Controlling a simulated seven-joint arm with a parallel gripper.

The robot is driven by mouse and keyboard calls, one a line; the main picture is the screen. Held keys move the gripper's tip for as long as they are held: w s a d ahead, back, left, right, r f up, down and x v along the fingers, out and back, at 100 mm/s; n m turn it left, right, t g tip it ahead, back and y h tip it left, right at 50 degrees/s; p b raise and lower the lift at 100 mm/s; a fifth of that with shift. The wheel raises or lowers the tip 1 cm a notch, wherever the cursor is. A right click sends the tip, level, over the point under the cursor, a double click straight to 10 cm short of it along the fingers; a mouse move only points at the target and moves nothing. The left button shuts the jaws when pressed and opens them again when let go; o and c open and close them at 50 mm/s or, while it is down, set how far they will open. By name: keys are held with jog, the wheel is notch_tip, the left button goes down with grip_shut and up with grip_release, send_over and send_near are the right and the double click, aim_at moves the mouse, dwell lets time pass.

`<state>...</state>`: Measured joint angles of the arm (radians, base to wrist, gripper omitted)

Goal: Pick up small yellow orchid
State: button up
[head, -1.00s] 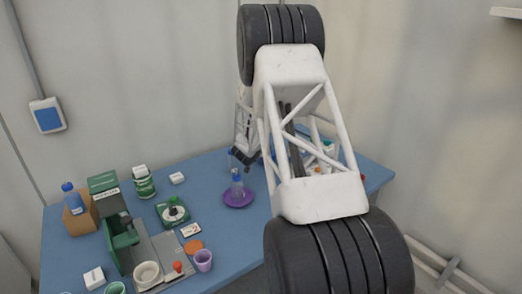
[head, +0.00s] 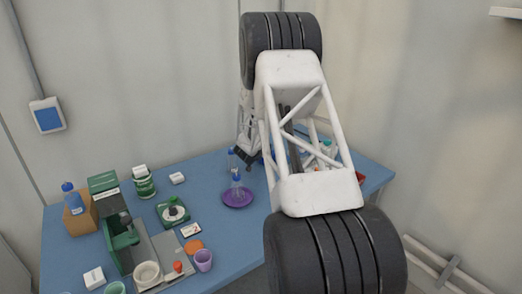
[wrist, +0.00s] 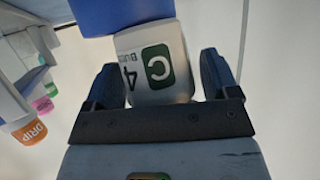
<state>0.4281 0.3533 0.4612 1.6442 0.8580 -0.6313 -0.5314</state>
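I see no small yellow orchid in either view. My gripper (wrist: 163,85) has its two dark fingers apart in the wrist view. Between them shows a pale container (wrist: 155,65) with a green label marked "C" and "4". A thin gap shows between the container and the right finger; I see no clear grip on it. A deep blue part (wrist: 120,15) lies above the container in the picture. In the head view my gripper (head: 245,157) is low over the back of the blue table (head: 215,215), partly hidden by my arm.
Another small blue-topped bottle (head: 231,158) is close to my gripper. Cups, boxes and a green device (head: 122,232) crowd the left. My arm hides much of the right side.

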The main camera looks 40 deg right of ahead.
jog(key=c, duration=0.9)
jog(key=shift+r, duration=0.1)
jog(key=shift+r, duration=4.95)
